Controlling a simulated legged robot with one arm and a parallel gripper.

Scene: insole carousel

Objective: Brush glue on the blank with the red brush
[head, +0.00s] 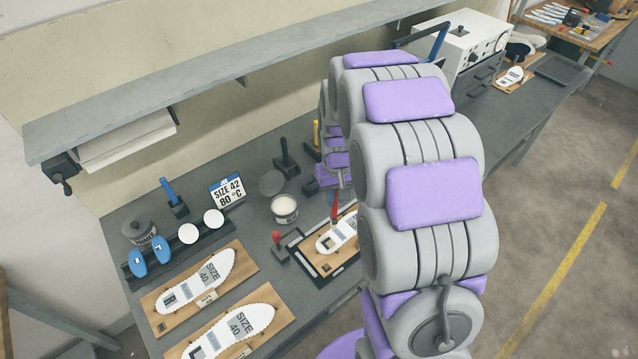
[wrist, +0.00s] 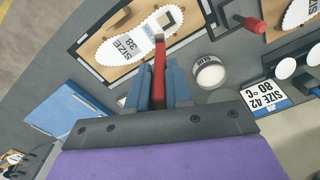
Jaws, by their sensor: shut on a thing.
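My gripper (wrist: 158,88) is shut on the red brush (wrist: 159,65), its blue fingers on both sides of the handle. The red brush also shows in the head view (head: 334,208), pointing down over the blank. The white size 38 blank (wrist: 134,42) lies on a wooden board in a dark tray; it also shows in the head view (head: 337,236), partly hidden by my arm. The brush tip is by the blank's dark-marked end; I cannot tell whether it touches. The open glue pot (head: 285,208) stands beside the tray, with pale contents; it also shows in the wrist view (wrist: 209,73).
A red-handled tool (head: 277,243) stands close left of the tray. A size 42, 80 °C sign (head: 227,190) and a blue-handled tool (head: 172,195) stand farther left. Size 40 blanks (head: 200,282) lie on boards at front left. A shelf (head: 230,75) overhangs the bench.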

